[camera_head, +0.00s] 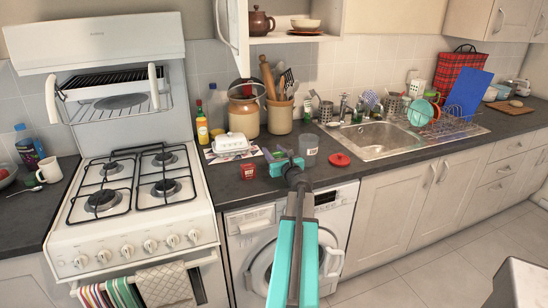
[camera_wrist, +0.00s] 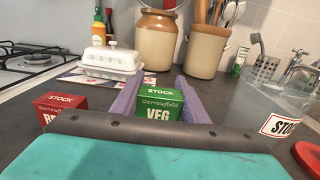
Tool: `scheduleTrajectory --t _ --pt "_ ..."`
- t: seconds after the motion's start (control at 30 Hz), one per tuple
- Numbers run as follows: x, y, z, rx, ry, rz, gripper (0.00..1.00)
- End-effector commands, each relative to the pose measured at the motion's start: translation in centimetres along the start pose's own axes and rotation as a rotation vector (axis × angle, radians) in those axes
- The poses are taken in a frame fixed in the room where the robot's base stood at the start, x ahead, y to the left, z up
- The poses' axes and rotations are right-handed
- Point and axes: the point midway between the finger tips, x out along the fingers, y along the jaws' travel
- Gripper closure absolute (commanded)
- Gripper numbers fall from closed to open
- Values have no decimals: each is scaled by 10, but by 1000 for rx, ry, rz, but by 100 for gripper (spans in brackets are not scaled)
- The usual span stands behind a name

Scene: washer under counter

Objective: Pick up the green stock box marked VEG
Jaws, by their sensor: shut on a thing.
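The green stock box marked VEG (camera_wrist: 160,105) stands upright between the two purple fingers of my gripper (camera_wrist: 163,88) in the wrist view. The fingers are shut on its left and right sides. The lower part of the box is hidden behind the gripper's dark front edge, so I cannot tell if it touches the counter. In the head view my gripper (camera_head: 275,157) is over the counter above the washing machine, and the arm hides most of the box.
A red stock box (camera_wrist: 62,108) is close on the left. A clear container labelled STOCK (camera_head: 309,150) and a red lid (camera_head: 340,159) are on the right. A white butter dish (camera_head: 231,143) and brown crocks (camera_head: 279,117) stand behind. The sink (camera_head: 380,138) is further right.

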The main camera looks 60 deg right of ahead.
Motion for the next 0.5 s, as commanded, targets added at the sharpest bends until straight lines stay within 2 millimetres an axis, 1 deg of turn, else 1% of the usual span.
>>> scheduleTrajectory --t 0.07,0.5 --pt "0 0 11 -2 -3 -1 83" --pt "-59 4 14 0 0 -3 83"
